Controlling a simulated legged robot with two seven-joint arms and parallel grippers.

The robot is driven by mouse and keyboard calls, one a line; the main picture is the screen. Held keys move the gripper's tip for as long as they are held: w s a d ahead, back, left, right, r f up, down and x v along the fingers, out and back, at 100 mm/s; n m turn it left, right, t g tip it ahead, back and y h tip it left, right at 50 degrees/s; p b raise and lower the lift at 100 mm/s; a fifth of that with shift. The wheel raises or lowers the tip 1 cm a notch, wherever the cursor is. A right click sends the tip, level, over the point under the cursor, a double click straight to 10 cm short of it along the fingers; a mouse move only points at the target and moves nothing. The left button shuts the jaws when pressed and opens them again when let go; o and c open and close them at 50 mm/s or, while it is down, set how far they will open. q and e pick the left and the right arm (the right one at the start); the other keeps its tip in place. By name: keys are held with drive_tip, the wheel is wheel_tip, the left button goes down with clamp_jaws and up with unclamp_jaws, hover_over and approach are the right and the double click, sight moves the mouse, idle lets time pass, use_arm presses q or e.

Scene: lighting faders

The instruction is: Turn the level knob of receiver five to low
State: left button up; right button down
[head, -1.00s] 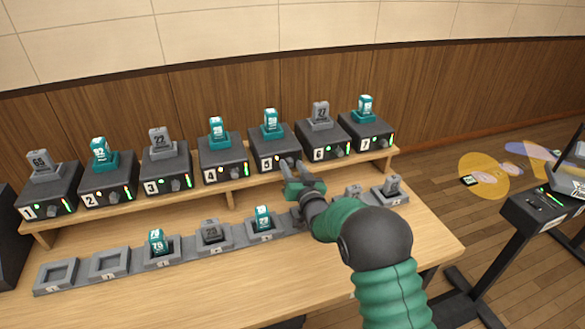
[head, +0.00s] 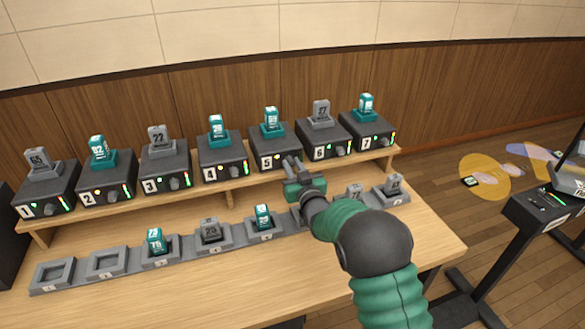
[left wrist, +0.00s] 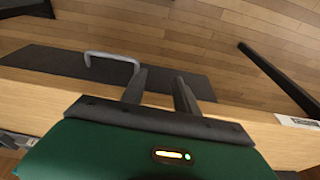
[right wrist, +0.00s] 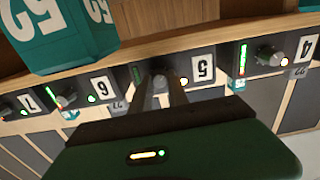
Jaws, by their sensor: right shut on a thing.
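Receiver five (head: 270,146) is a dark box on the raised shelf, with a white 5 label on its front and a teal handset standing on top. My right gripper (head: 292,166) is at its front face. In the right wrist view, its fingers (right wrist: 160,82) are shut on the grey level knob (right wrist: 160,79), beside the 5 label (right wrist: 203,69). The fingers hide most of the knob, so its pointer direction cannot be read. My left gripper is out of the head view; in the left wrist view its fingers (left wrist: 160,90) are apart and empty.
Receiver four (head: 221,155) and receiver six (head: 323,138) stand close on either side. A row of grey cradles (head: 106,263) lies on the table in front, some holding handsets. A grey handle (left wrist: 112,58) shows near the left fingers. The table front is clear.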

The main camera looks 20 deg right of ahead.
drive_tip(key=c, duration=1.3)
unclamp_jaws()
drive_tip(key=s, duration=1.6)
drive_tip(key=shift+s+d+f+p, duration=0.1)
drive_tip(key=shift+s+d+p, duration=0.15)
drive_tip(key=shift+s+p, duration=0.15)
